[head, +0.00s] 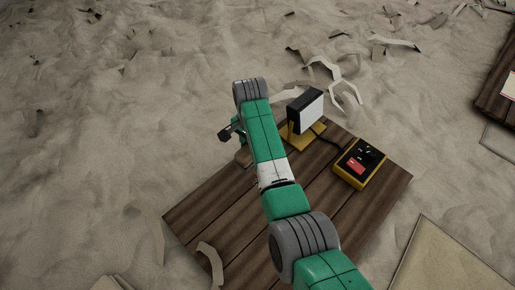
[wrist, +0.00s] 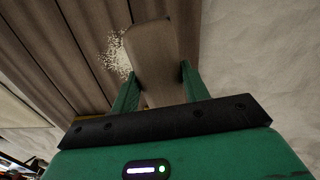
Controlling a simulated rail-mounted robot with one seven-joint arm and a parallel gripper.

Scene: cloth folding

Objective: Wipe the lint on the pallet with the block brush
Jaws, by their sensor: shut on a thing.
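In the wrist view my gripper (wrist: 158,82) has its green fingers shut on the block brush (wrist: 153,50), a brown block reaching away from the jaws. The brush is over or on the wooden pallet (wrist: 82,45); I cannot tell whether it touches. A patch of white lint (wrist: 118,56) lies on the boards just left of the brush, partly hidden by it. In the head view the pallet (head: 205,215) lies on the ground under my green arm. My arm hides the lint there, and the jaws are mostly hidden near the pallet's far left edge.
A lamp with a white panel (head: 308,113) stands on a yellow base at the pallet's far edge, right of my arm. A yellow box with a red button (head: 360,163) sits on the pallet's right. Pale curled scraps (head: 340,85) lie beyond.

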